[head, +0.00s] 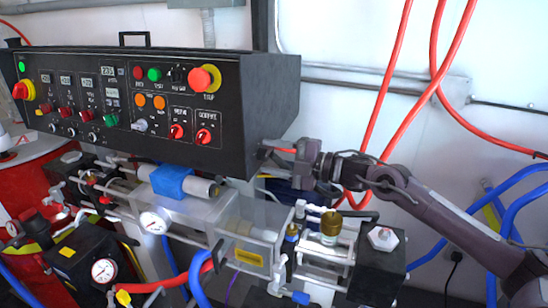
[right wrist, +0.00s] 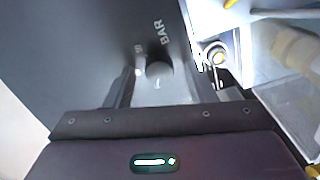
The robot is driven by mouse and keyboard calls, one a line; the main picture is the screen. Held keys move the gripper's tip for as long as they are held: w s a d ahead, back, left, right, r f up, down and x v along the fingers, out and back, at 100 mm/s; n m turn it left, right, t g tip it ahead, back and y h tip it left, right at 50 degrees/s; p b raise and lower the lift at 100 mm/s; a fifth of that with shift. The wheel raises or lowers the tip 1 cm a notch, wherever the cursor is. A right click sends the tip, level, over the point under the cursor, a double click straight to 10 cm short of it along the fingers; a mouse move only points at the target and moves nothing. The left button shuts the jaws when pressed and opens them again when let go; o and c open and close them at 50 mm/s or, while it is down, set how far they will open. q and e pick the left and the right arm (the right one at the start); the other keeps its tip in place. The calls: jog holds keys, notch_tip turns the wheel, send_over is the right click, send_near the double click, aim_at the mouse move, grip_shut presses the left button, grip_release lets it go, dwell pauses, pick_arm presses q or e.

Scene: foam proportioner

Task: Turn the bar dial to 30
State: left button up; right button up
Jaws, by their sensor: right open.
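The bar dial (right wrist: 158,73) is a small dark round knob in the right wrist view, with a short pale mark on it. The label "BAR" (right wrist: 162,32) is on the dark panel beyond it. My right gripper (right wrist: 163,88) is open, with its fingers on either side of the dial; I cannot tell whether they touch it. In the head view, my right gripper (head: 277,151) is at the lower right side of the black control box (head: 262,95). The dial is hidden there, and its setting is too small to read. My left gripper is not in view.
The box front carries several knobs, buttons and displays, with a red stop button (head: 203,79). Below are clear cylinders, a gauge (head: 153,222) and a brass fitting (head: 331,223). Red hoses (head: 400,95) hang behind my right arm; blue hoses (head: 510,212) run at the far right.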

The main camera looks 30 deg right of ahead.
jog(key=shift+f+v, duration=0.2)
jog(key=shift+v, duration=0.7)
jog(key=v, duration=0.6)
jog(key=shift+r+b, duration=0.2)
jog(key=shift+b, duration=0.25)
jog(key=shift+r, duration=0.1)
